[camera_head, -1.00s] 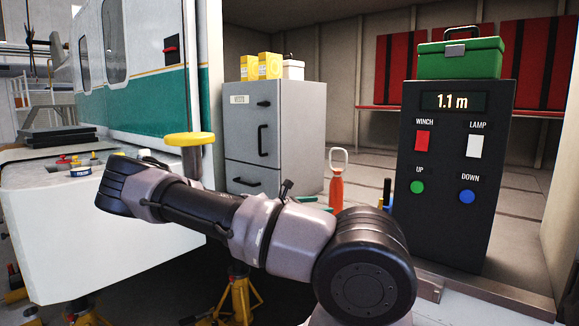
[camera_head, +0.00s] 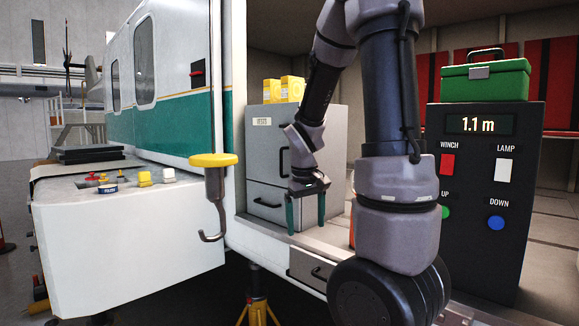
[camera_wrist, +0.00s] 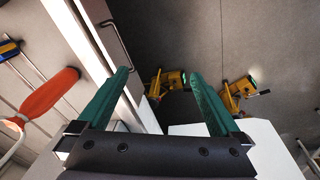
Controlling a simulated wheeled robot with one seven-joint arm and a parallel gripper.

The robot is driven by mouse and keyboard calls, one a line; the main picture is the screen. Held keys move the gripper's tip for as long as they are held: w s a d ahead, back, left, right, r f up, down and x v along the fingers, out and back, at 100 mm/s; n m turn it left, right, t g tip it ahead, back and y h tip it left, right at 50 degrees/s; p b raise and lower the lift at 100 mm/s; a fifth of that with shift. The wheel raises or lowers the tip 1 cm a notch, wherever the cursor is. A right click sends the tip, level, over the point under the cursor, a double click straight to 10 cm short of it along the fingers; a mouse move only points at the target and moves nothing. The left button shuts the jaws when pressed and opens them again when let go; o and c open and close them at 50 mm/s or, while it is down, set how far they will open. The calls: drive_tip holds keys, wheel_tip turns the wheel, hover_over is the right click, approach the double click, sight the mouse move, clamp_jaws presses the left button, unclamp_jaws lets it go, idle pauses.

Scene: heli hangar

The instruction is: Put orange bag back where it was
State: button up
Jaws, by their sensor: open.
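My gripper (camera_head: 305,215) is open and empty, its teal fingers pointing down in front of the grey cabinet, over the doorway edge. In the wrist view the open fingers (camera_wrist: 160,80) have nothing between them; the floor lies far below. An elongated orange-red item (camera_wrist: 45,97) with a pale loop lies left of the fingers, apart from them. I cannot tell whether it is the orange bag. In the head view only an orange sliver (camera_head: 352,236) shows behind my arm. No other orange bag is visible.
A yellow-topped hook (camera_head: 213,172) hangs left of my gripper. A grey cabinet (camera_head: 270,145) stands behind it, and a drawer front (camera_head: 308,270) is below the doorway edge. A black control panel (camera_head: 480,230) bearing a green toolbox (camera_head: 486,80) stands right. Yellow stands (camera_wrist: 172,82) are below.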

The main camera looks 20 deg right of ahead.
drive_tip(key=s+a+r+m+t+y, duration=0.1)
drive_tip(key=s+a+r+m+t, duration=0.1)
drive_tip(key=s+a+r, duration=0.3)
drive_tip(key=s+a+r+m+t+y, duration=0.2)
drive_tip(key=s+a+r, duration=0.3)
drive_tip(key=r, duration=0.7)
drive_tip(key=shift+s+r+t, duration=0.2)
drive_tip(key=shift+s+t, duration=0.7)
drive_tip(key=shift+s, duration=0.1)
